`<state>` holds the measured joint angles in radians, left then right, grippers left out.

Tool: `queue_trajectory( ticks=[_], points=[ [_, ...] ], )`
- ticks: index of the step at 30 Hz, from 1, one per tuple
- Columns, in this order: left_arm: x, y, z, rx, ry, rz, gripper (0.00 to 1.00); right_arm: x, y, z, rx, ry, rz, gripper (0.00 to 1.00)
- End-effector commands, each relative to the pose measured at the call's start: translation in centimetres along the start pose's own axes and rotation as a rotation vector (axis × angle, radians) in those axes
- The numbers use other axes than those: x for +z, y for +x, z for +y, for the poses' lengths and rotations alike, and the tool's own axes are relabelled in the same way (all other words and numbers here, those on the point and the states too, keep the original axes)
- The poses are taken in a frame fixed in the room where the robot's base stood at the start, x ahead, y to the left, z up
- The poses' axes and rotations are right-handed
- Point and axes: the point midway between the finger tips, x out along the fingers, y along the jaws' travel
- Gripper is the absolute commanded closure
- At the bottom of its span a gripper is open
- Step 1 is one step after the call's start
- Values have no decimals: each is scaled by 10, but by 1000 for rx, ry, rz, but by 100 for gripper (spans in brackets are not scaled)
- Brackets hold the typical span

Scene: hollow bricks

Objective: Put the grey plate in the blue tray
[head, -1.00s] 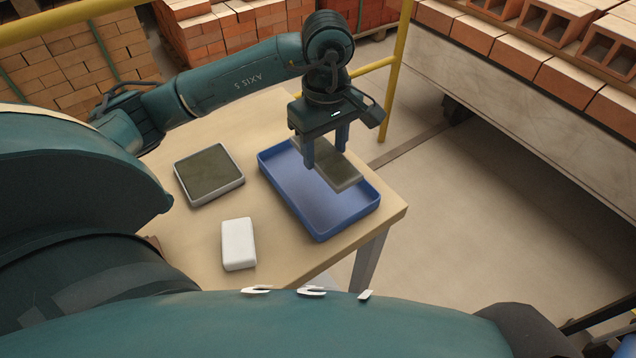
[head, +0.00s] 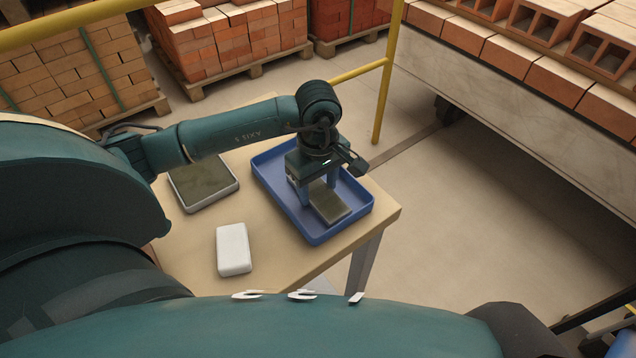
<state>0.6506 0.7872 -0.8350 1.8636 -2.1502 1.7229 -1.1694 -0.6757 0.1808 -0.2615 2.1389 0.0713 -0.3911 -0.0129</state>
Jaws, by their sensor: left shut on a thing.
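The grey plate (head: 331,205) is a flat, dark grey-olive slab, now inside the blue tray (head: 318,237), low between its walls. I cannot tell whether it touches the tray floor. My left gripper (head: 318,196) comes down over the tray from above and is shut on the plate, with one finger on each side of it. The gripper body hides the plate's far part. My right gripper is not in view.
A grey-rimmed shallow holder with a dark surface (head: 204,184) lies left of the tray on the wooden table (head: 285,262). A white box (head: 233,249) stands in front of it. A yellow rail (head: 385,85) rises behind the table. Brick stacks stand beyond.

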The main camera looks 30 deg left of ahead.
Motion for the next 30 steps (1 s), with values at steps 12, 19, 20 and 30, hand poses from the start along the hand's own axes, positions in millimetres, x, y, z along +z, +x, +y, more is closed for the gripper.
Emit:
queue_trajectory(
  ticks=[12, 19, 20, 30],
  points=[
    [0, 2, 0, 0, 0, 0, 31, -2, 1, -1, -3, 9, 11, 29],
    [0, 2, 0, 0, 0, 0, 28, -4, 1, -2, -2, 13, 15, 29],
    [0, 2, 0, 0, 0, 0, 28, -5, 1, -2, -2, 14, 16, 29],
    [-1, -40, 2, 8, 1, 3, 28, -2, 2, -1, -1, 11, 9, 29]
  ],
)
